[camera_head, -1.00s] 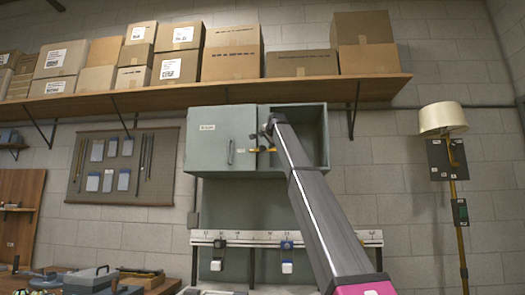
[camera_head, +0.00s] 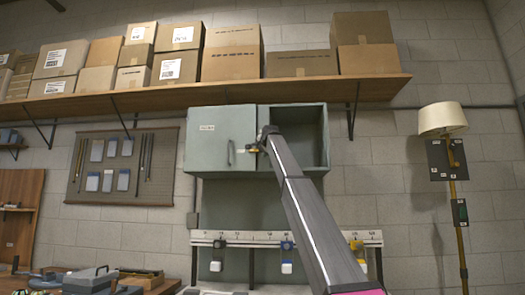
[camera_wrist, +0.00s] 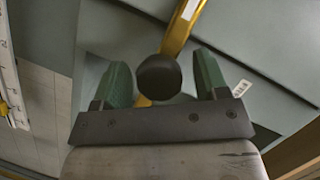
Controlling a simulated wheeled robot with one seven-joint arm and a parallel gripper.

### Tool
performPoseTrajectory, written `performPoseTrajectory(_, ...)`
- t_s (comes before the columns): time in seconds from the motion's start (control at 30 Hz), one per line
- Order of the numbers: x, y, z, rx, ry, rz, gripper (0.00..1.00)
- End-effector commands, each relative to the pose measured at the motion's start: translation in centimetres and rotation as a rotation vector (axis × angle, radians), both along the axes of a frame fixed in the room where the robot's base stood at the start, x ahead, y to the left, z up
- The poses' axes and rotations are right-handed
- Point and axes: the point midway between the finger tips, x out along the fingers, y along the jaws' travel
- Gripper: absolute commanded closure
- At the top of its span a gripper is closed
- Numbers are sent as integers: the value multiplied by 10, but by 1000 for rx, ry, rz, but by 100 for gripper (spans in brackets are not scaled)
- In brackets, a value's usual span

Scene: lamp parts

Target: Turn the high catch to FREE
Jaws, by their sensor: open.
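The high catch (camera_head: 252,149) is a small yellow piece at the right edge of the grey cabinet's closed left door, partly hidden by my gripper. In the wrist view it shows as a yellow bar (camera_wrist: 177,32) running on a slant, with a round black knob (camera_wrist: 158,77) at the near end. My gripper (camera_wrist: 162,82) is open, with one green finger on each side of the knob. I cannot tell whether either finger touches it. In the head view my gripper (camera_head: 264,138) is at the catch, small and dark. No FREE mark is readable.
The cabinet door (camera_head: 218,150) has a handle and a label; the compartment to its right is open. A wooden shelf (camera_head: 225,93) with boxes runs above. Below is a marked rail (camera_head: 325,237) with sliders. A lamp (camera_head: 443,118) stands right.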

Motion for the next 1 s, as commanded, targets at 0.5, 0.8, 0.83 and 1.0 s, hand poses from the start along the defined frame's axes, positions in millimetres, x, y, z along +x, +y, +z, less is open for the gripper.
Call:
performPoseTrajectory(0.5,0,0,0,0,-1,1,100)
performPoseTrajectory(0.8,0,-1,0,26,-3,0,100)
performPoseTrajectory(0.83,0,0,0,29,-3,0,100)
performPoseTrajectory(1.0,0,-1,0,47,-3,0,100)
